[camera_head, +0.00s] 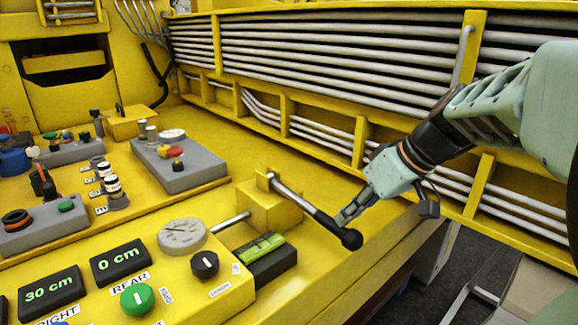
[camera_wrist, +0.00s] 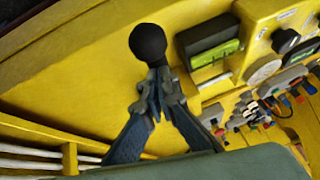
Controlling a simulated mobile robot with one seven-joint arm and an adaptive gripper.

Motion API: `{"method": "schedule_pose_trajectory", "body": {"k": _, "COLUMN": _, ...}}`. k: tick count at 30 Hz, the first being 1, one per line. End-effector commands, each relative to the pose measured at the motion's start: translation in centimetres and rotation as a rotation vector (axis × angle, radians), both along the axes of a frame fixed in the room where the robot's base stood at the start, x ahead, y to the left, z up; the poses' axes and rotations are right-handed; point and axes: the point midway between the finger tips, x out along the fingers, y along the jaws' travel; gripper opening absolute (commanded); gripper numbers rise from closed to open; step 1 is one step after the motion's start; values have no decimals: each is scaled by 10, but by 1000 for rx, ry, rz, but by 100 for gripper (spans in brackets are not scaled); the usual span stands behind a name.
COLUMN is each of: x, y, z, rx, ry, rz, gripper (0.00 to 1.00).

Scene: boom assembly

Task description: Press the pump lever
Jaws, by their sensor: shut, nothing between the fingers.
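The pump lever (camera_head: 293,198) is a silver rod with a black grip and a black ball end (camera_head: 352,239). It slopes from a yellow pump block (camera_head: 265,210) toward the front edge of the yellow panel. My gripper (camera_head: 345,215) is shut and empty, with its fingertips close beside the black grip near the ball. In the wrist view the ball (camera_wrist: 148,42) lies just beyond the shut fingertips (camera_wrist: 157,88), and the fingers hide part of the lever. I cannot tell whether they touch.
A round gauge (camera_head: 182,236), a box with a green level (camera_head: 265,258), knobs and displays (camera_head: 121,261) sit left of the lever. Silver pipes (camera_head: 310,45) in a yellow frame run behind my arm. The panel ends right of the lever, above a dark floor.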

Motion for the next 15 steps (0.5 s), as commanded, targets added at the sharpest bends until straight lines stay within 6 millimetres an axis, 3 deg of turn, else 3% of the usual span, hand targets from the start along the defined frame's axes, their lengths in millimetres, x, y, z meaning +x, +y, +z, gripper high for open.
{"method": "schedule_pose_trajectory", "body": {"k": 15, "x": 2, "y": 4, "z": 65, "rx": 1, "ry": 6, "rz": 4, "gripper": 0}}
